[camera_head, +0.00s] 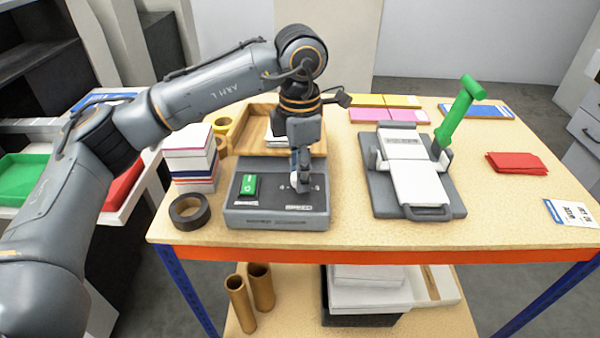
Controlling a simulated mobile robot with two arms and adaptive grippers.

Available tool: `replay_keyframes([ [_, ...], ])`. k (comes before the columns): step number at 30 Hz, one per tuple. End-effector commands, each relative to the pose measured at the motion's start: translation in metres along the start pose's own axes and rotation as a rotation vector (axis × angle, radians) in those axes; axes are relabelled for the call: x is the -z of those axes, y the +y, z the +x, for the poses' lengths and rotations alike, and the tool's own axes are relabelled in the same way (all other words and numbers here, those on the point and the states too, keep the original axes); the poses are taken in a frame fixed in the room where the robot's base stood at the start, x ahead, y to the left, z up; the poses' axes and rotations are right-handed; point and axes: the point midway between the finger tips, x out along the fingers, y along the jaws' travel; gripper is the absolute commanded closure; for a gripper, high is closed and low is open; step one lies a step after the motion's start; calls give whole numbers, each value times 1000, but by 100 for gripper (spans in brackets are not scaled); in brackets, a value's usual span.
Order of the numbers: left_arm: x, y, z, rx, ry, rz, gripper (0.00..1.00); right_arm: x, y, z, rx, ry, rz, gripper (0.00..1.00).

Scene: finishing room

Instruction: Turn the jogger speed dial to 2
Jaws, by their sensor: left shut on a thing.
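The jogger (279,222) is a grey box with a dark top near the left front of the table. A green rocker switch (249,185) sits at the left of its top. My left gripper (300,184) points straight down onto the right part of the jogger's top. It is shut on the speed dial, which its fingers mostly hide. Small pale marks show on the panel around the fingers, but I cannot read the dial's setting. A wooden tray with paper (318,146) stands behind, partly hidden by my left arm. My right gripper is not in view.
A roll of dark tape (190,211) and a stack of pads (190,166) stand left of the jogger. A grey press with a green lever (459,113) stands to the right. Red cards (516,163) and a printed card (571,213) lie farther right. The front table strip is clear.

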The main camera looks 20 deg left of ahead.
Motion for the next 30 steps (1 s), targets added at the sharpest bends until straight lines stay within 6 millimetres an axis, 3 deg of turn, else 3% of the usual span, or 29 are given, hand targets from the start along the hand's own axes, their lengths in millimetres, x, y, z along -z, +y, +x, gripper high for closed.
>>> replay_keyframes([
  [14,0,0,-1,-2,-2,14,100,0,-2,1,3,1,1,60],
  [15,0,0,-1,-2,-2,14,67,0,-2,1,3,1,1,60],
  [18,0,0,-1,-1,-1,14,46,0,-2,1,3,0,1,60],
  [30,-1,1,-7,-2,-2,14,46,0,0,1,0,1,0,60],
])
